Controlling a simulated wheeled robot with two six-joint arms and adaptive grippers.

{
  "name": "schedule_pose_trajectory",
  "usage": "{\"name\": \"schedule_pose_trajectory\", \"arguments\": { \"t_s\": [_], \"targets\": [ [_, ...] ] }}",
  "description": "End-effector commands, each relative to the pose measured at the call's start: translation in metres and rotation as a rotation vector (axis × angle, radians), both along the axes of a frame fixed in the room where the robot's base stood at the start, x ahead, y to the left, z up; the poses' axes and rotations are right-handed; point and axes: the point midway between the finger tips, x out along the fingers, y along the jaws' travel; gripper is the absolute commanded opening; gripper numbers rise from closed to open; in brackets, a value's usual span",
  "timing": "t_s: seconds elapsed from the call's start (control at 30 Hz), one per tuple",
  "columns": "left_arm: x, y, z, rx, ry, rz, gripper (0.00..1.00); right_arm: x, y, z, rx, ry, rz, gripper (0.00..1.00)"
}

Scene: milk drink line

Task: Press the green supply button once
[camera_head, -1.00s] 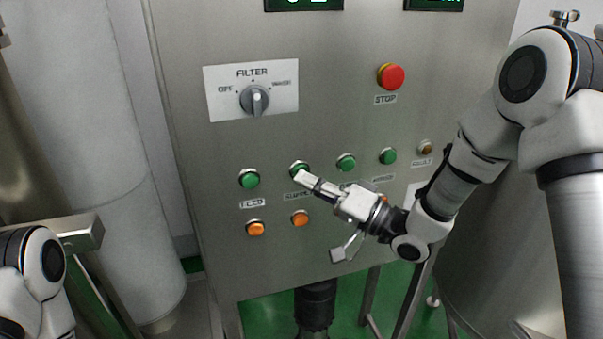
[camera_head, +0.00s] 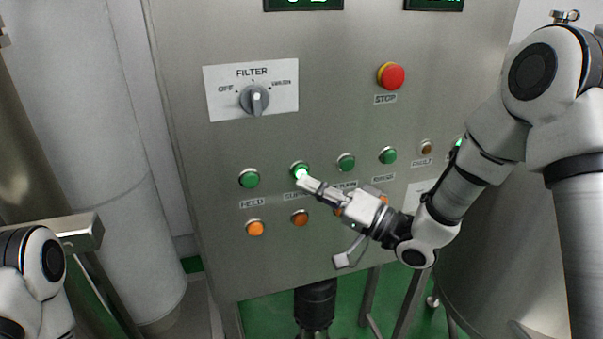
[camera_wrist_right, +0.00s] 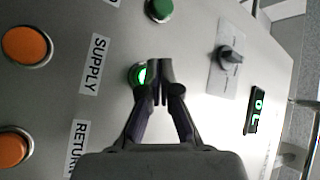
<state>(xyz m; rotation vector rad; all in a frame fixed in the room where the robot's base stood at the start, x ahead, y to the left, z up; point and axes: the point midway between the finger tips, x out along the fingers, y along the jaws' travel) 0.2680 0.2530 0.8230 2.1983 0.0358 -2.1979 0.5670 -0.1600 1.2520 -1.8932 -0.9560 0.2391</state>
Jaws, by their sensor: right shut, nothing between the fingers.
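The green supply button (camera_head: 299,166) is in the upper button row of the steel panel, second from the left, and glows bright green. It also glows in the right wrist view (camera_wrist_right: 139,75), beside the SUPPLY label (camera_wrist_right: 94,64). My right gripper (camera_head: 303,179) is shut and empty, its fingertips at the lower edge of this button. In the right wrist view the closed fingertips (camera_wrist_right: 161,70) partly cover the button; I cannot tell whether they touch it. My left gripper is out of view.
The green feed button (camera_head: 249,178) is to the left, another green button (camera_head: 346,162) to the right. Orange buttons (camera_head: 255,228) sit below. The filter knob (camera_head: 254,99) and red stop button (camera_head: 391,76) are higher up. A steel tank (camera_head: 500,245) stands at right.

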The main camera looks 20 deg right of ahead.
Motion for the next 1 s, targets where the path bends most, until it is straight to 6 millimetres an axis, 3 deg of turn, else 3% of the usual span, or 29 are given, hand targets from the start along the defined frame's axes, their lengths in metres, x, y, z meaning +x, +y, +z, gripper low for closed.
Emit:
{"name": "schedule_pose_trajectory", "arguments": {
  "t_s": [0.27, 0.73, 1.0],
  "targets": [
    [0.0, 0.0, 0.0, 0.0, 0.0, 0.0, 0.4, -0.003, 0.0, 0.0, 0.001, 0.0, -0.001, 0.0],
    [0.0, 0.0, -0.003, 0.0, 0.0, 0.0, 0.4, -0.047, -0.002, 0.0, 0.002, 0.0, -0.001, 0.0],
    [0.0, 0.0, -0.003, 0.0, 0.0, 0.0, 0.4, -0.05, -0.002, 0.0, 0.001, 0.0, -0.001, 0.0]
  ]
}}
